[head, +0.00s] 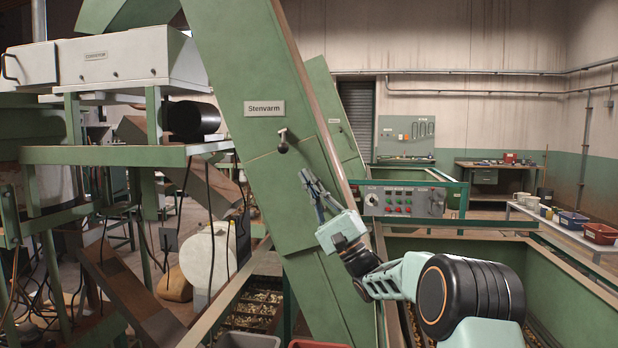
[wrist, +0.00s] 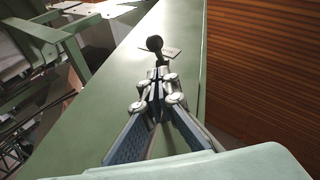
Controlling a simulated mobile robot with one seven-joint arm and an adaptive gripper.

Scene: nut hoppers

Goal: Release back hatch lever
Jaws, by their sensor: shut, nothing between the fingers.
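The hatch lever (head: 283,147) is a short metal rod with a black ball knob on the sloping green chute (head: 240,60). In the head view its knob hangs at the lower end. In the wrist view the black knob (wrist: 155,43) shows just beyond my fingertips. My gripper (head: 306,178) is below and right of the lever, in front of the chute. In the wrist view my gripper (wrist: 158,76) has its fingertips together, with nothing between them. It looks apart from the knob, though the exact gap is hard to tell.
A "Stenvarm" label (head: 264,108) is above the lever. A control panel (head: 404,201) with buttons stands right of my gripper. A green-walled hopper (head: 560,275) lies at the right. A white conveyor housing (head: 120,60) and frame fill the left.

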